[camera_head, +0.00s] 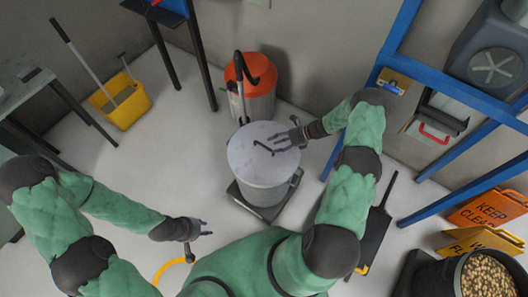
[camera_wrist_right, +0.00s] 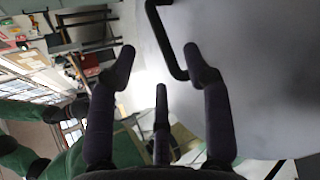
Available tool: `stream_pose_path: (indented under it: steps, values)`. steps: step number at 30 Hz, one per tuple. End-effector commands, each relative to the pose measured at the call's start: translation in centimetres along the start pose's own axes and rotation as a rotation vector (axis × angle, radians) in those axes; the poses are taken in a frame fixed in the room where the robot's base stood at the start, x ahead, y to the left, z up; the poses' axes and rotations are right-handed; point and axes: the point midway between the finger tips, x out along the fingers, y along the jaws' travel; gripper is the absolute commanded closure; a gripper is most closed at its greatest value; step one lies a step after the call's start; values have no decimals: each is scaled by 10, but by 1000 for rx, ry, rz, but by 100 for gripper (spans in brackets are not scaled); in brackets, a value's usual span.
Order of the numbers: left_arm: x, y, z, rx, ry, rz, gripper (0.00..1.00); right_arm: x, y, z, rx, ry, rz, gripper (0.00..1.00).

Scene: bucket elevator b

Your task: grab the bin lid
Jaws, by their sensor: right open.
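The bin lid (camera_head: 246,158) is a pale grey disc lying flat on a grey round bin (camera_head: 265,193) in the middle of the head view. A thin black bent handle (camera_head: 262,146) stands on the lid. My right gripper (camera_head: 285,140) is open just to the right of the handle, over the lid. In the right wrist view, the handle (camera_wrist_right: 168,45) shows beyond and between the spread fingers, closer to the right finger, with the lid (camera_wrist_right: 275,80) behind. I cannot tell whether any finger touches it. My left gripper (camera_head: 208,228) is open and empty, low and left of the bin.
The bin stands on a dark wheeled base (camera_head: 270,208). An orange-topped drum (camera_head: 255,72) stands close behind. A yellow mop bucket (camera_head: 122,102) is at the left. A blue frame (camera_head: 455,155) and orange signs (camera_head: 485,208) are at the right. The floor left of the bin is open.

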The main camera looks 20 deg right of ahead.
Motion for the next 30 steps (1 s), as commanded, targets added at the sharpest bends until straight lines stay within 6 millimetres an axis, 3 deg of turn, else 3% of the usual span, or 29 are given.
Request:
stream_pose_path:
  steps: [5, 13, 21, 26, 27, 30]
  values:
    - [5, -2, 0, 0, 0, 0, 66, 12, -2, 1, -1, 0, -1, 50]
    - [17, -6, -1, 0, 0, 0, 66, 49, -3, 4, 2, 0, 0, 50]
    - [17, -6, -1, 0, 0, 0, 66, 52, -3, 5, 1, -1, -2, 50]
    - [17, -6, -1, 0, 0, 0, 66, 52, -3, 5, 1, -1, -2, 95]
    - [17, -6, -1, 0, 0, 0, 66, 52, -3, 5, 1, -1, -2, 100]
    - [17, -6, -1, 0, 0, 0, 66, 52, -3, 5, 1, -1, -2, 100]
